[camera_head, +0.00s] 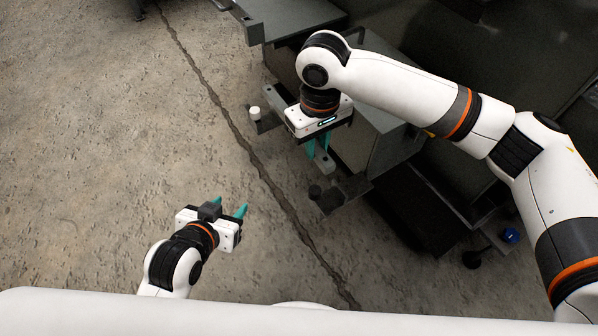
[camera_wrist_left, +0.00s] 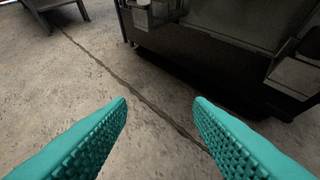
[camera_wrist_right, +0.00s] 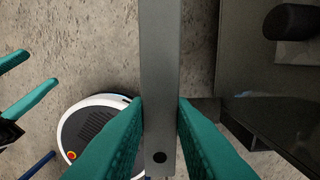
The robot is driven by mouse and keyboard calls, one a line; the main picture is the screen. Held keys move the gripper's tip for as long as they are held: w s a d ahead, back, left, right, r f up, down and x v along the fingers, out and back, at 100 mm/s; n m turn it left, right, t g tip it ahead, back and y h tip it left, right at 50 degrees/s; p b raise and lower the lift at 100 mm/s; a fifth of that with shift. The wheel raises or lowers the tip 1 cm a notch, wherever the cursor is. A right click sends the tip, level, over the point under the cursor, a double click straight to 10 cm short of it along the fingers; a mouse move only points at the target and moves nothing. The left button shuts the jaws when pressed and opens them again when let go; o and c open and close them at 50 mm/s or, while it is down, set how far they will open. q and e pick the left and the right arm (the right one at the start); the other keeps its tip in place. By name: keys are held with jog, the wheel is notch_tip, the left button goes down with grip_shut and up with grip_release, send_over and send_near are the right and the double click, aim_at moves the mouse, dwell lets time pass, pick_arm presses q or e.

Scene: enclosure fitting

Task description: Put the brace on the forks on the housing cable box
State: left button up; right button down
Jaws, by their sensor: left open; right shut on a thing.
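The brace (camera_wrist_right: 160,65), a flat grey bar with a hole near its end, is held between the teal fingers of my right gripper (camera_head: 319,150). One end of the brace shows just past the fingers in the head view (camera_head: 326,166). The grey housing cable box (camera_head: 392,148) stands to the right of this gripper. A dark bracket with a black knob (camera_head: 330,197) and another with a white knob (camera_head: 262,120) stick out on its left side; they look like the forks. I cannot tell whether the brace touches them. My left gripper (camera_head: 231,207) is open and empty, low over the floor.
A grey bench-like piece (camera_head: 285,18) stands at the top. The cracked concrete floor (camera_head: 110,130) on the left is clear.

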jog(key=shift+w+a+f+b, duration=0.15)
jog(key=shift+w+f+b, duration=0.05)
jog(key=shift+f+b, duration=0.2)
pick_arm(q)
jog(key=w+d+r+t+h+b, duration=0.1)
jog(key=r+t, duration=0.4)
jog(key=r, duration=0.2)
jog(key=w+d+r+t+h+b, duration=0.2)
jog(key=r+t, duration=0.3)
jog(key=r, duration=0.3)
jog(key=shift+d+t, duration=0.15)
jog(key=shift+t, duration=0.25)
pick_arm(e)
notch_tip(320, 180, down, 10)
jog(key=shift+r, duration=0.2)
pick_arm(q)
jog(key=shift+w+f, duration=0.1)
jog(key=shift+f, duration=0.05)
jog(key=shift+f, duration=0.1)
pick_arm(e)
jog(key=c, duration=1.3)
grip_release()
jog(key=shift+f, duration=0.1)
jog(key=shift+o, duration=0.2)
